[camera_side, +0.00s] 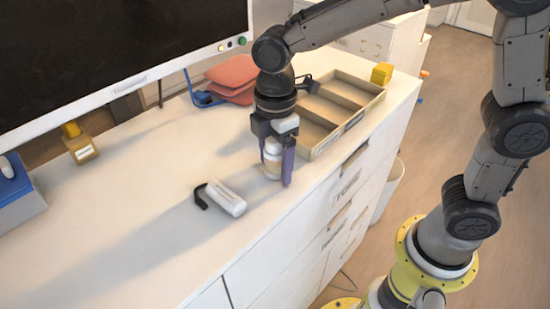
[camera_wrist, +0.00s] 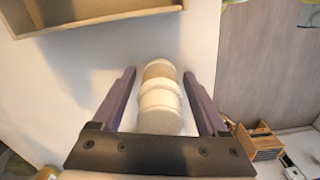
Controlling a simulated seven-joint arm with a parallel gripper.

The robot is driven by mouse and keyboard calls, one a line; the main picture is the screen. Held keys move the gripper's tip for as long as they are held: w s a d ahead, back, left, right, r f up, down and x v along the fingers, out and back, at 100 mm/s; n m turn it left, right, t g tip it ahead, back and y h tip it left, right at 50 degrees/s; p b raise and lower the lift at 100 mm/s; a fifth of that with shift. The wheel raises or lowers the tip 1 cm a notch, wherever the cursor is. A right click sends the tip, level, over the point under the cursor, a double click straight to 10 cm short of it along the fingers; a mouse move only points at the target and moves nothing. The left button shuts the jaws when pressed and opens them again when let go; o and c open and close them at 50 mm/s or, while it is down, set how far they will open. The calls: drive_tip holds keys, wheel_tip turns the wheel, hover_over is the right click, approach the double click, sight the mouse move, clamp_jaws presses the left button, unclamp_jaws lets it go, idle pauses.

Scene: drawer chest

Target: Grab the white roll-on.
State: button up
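The white roll-on (camera_side: 271,160) stands upright on the white chest top, near its front edge. It also shows in the wrist view (camera_wrist: 160,100), where its rounded body and lid look cream-white. My gripper (camera_side: 276,168) points down over it, with the purple fingers on either side. Part of the roll-on is hidden by a finger in the side view.
A divided wooden tray (camera_side: 348,124) stands close behind my gripper, with a yellow box (camera_side: 381,73) at its far corner. A white cylinder with a black strap (camera_side: 225,198) lies left. Red folded cloths (camera_side: 233,75) and a monitor (camera_side: 120,50) are behind.

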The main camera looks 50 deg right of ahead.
clamp_jaws()
drive_tip(key=shift+r, duration=0.15)
